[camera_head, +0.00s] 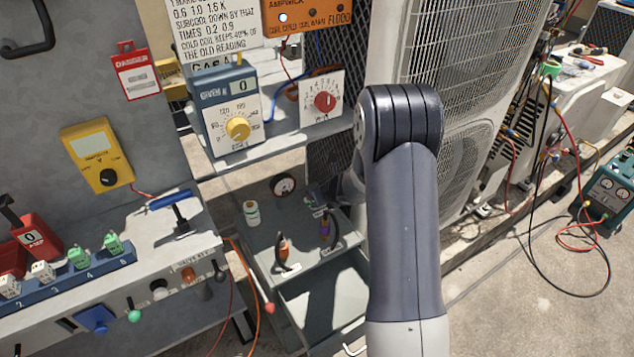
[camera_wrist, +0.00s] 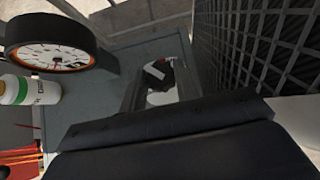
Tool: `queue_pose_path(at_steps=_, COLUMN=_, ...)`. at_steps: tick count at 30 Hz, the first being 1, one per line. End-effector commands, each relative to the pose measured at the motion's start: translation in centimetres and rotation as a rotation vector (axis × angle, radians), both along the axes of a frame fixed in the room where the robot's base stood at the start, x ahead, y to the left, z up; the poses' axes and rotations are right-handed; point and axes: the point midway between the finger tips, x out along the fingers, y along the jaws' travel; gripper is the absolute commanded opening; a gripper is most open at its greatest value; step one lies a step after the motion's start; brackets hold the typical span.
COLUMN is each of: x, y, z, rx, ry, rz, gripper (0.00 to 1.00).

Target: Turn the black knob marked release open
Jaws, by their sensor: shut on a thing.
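In the wrist view a small black knob (camera_wrist: 160,74) with a white bar on its face sits between the two fingers of my gripper (camera_wrist: 158,88). The fingers are closed on its sides. A bit of red shows at its top edge, and a pale round surface lies below it. No release marking can be read. In the head view my gripper (camera_head: 322,196) is small and dark above the grey shelf, partly hidden behind my arm. The knob cannot be made out there.
A round dial gauge (camera_head: 284,186) and a white bottle (camera_head: 252,212) stand left of my gripper. Dark mesh (camera_wrist: 275,45) rises close on the right. A condenser unit (camera_head: 470,90) stands behind my arm.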

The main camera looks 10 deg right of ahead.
Motion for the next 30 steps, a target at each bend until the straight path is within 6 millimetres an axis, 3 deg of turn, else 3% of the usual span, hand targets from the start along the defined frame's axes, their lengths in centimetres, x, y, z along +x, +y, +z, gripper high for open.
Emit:
queue_pose_path(at_steps=1, x=0.15, y=-0.24, z=0.77, rx=0.001, ry=-0.002, rz=0.038, gripper=0.07)
queue_pose_path(at_steps=15, x=0.39, y=-0.4, z=0.32, rx=0.0, ry=-0.005, rz=0.349, gripper=0.07)
queue_pose_path(at_steps=30, x=0.4, y=-0.4, z=0.18, rx=0.0, ry=-0.004, rz=0.421, gripper=0.07)
